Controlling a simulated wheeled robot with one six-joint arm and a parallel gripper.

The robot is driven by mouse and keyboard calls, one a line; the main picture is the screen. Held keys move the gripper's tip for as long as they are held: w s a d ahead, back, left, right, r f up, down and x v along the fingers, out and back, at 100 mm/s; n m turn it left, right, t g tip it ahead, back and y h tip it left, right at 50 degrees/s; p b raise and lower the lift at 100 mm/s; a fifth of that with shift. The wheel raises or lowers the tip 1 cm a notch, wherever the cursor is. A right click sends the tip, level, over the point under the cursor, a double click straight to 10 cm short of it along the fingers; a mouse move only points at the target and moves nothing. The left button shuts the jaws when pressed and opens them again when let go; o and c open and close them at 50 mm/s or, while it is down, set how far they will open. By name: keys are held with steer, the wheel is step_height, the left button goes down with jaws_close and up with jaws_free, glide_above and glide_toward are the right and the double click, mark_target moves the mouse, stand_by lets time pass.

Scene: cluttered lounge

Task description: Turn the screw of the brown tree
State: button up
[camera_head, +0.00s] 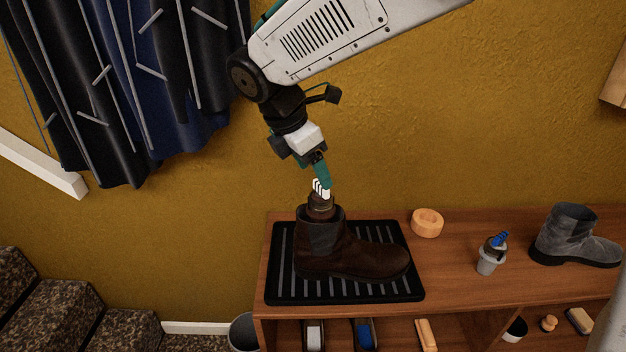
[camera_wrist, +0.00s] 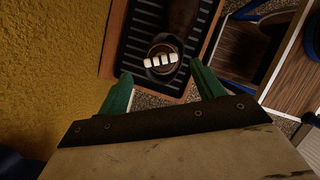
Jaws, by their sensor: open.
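A dark brown boot (camera_head: 350,254) stands upright on a black ribbed tray (camera_head: 412,292). The top of a brown tree (camera_head: 320,206) sticks up out of the boot's shaft; the rest is hidden inside. A white ridged screw handle (camera_head: 321,189) sits on top of it. In the wrist view, the white handle (camera_wrist: 161,60) lies crosswise on the round brown top. My gripper (camera_head: 321,178) has green fingers and is just above the handle. In the wrist view, my gripper (camera_wrist: 161,76) is open, with the handle in line with the gap between the fingertips. I cannot tell whether they touch it.
Dark coats (camera_head: 150,80) hang at left. The yellow wall (camera_head: 440,140) is close behind. Brushes and other small items fill the shelf below.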

mark_target(319, 185)
steer(key=shift+x, duration=2.05)
steer(key=shift+d, duration=0.1)
